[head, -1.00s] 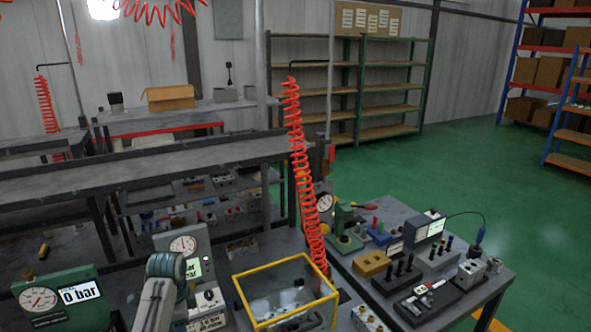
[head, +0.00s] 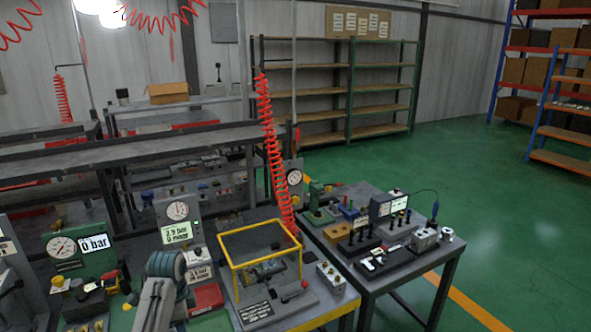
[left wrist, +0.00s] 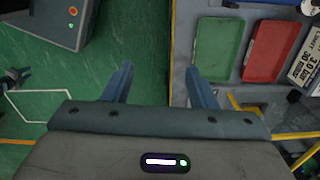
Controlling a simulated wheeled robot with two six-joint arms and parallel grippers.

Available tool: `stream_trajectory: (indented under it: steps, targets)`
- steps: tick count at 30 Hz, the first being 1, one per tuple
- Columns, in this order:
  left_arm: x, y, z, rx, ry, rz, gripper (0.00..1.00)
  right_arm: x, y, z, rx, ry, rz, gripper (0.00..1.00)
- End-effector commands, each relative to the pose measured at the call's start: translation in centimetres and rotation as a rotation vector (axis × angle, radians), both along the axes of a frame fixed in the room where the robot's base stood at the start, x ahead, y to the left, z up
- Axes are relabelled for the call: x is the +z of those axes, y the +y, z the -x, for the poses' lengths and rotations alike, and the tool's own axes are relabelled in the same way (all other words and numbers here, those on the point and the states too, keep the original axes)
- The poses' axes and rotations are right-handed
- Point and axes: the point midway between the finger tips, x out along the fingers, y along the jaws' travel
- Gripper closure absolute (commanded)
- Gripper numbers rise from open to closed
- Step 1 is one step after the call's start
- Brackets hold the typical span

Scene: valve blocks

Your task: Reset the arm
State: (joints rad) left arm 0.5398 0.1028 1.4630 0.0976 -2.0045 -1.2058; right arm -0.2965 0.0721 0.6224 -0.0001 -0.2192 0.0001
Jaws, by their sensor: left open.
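My left gripper (left wrist: 158,78) shows in the left wrist view with its two fingers wide apart and nothing between them. It points down over the floor, just left of the bench edge. In the head view my arm's grey and teal links rise at the bottom, left of the yellow-framed fixture (head: 233,267); the fingers cannot be made out there. My right gripper is in neither view.
In the left wrist view a green tray (left wrist: 217,47) and a red tray (left wrist: 267,50) lie on the bench. A gauge unit reading 0 bar (head: 62,246) stands at left. A side table (head: 425,283) holds valve blocks. Green floor (head: 470,200) is open at right.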

Motion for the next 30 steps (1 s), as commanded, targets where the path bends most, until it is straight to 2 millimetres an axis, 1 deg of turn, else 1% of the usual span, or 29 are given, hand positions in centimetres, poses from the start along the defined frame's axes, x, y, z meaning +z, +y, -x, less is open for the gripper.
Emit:
stream_trajectory:
  steps: [1, 3, 4, 7, 11, 14, 15, 17, 20, 21, 22, 23, 24, 26, 27, 29, 30]
  targets:
    - [0.0, 0.0, 0.0, 0.000, 0.000, 0.000, 0.48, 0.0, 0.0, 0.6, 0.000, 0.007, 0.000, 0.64]
    - [-1.9, 0.1, 0.2, 0.021, 0.003, -0.001, 0.48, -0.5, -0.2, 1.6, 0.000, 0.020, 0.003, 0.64]
    - [-2.4, 0.1, 0.2, 0.029, 0.003, -0.001, 0.48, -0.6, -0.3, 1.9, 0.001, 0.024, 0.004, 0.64]
    - [-4.4, 0.1, 0.4, 0.057, 0.000, -0.002, 0.48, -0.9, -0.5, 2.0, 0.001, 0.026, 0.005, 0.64]
    - [-7.5, 0.3, 0.8, 0.101, -0.004, -0.004, 0.48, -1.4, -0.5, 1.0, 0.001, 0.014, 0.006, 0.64]
    - [-10.5, 0.3, 1.3, 0.141, -0.005, -0.006, 0.48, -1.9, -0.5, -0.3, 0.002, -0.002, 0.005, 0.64]
    - [-11.8, 0.4, 1.6, 0.160, -0.006, -0.006, 0.48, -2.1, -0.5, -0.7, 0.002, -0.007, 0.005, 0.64]
    - [-14.0, 0.5, 2.1, 0.189, -0.009, -0.008, 0.48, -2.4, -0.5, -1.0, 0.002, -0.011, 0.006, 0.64]
    - [-18.2, 0.6, 3.2, 0.247, -0.014, -0.011, 0.48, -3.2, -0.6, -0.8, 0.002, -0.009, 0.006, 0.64]
    - [-20.3, 0.7, 3.9, 0.275, -0.014, -0.013, 0.48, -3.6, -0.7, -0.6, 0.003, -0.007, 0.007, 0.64]
    - [-21.9, 0.8, 4.4, 0.297, -0.017, -0.014, 0.48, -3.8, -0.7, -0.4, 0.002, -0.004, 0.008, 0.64]
    - [-23.9, 0.9, 5.2, 0.322, -0.017, -0.018, 0.48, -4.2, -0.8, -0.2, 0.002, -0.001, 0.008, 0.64]
    - [-26.5, 1.0, 6.2, 0.357, -0.020, -0.020, 0.48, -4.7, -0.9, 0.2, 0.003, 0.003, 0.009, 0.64]
    - [-30.7, 1.2, 8.2, 0.416, -0.024, -0.023, 0.48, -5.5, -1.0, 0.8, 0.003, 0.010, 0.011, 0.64]
    - [-33.5, 1.3, 9.7, 0.456, -0.029, -0.026, 0.48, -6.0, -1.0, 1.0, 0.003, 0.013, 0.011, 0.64]
    - [-37.5, 1.4, 12.0, 0.515, -0.036, -0.029, 0.48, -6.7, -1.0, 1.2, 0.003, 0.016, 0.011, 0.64]
    - [-40.1, 1.6, 13.7, 0.555, -0.041, -0.031, 0.48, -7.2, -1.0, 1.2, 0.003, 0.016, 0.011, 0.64]
